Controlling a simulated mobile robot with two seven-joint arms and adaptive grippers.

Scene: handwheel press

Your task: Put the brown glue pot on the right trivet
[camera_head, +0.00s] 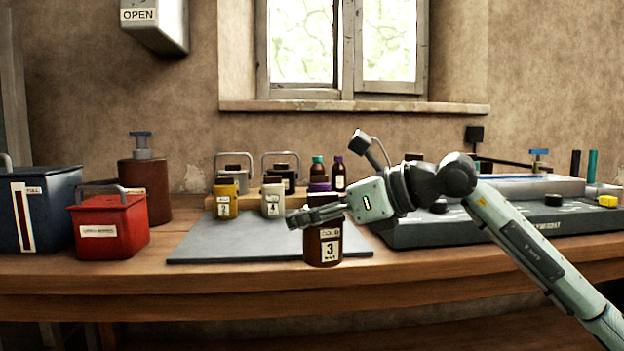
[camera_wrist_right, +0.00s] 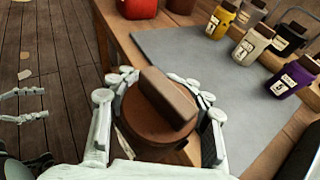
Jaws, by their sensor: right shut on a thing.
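The brown glue pot (camera_head: 324,246), labelled 3, is upright at the front edge of the grey mat (camera_head: 215,248). My right gripper (camera_head: 312,214) is shut around its upper part. In the right wrist view the pot's brown lid with its bar handle (camera_wrist_right: 165,105) sits between the fingers. I cannot tell whether the pot's base touches the table. I cannot make out a trivet in either view. My left gripper (camera_wrist_right: 24,104) shows at the left of the wrist view, empty with its fingers apart, over the floor.
A red box (camera_head: 108,228) and blue box (camera_head: 45,215) are at left. A grey machine base (camera_head: 440,230) stands at right. The mat's left part is clear.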

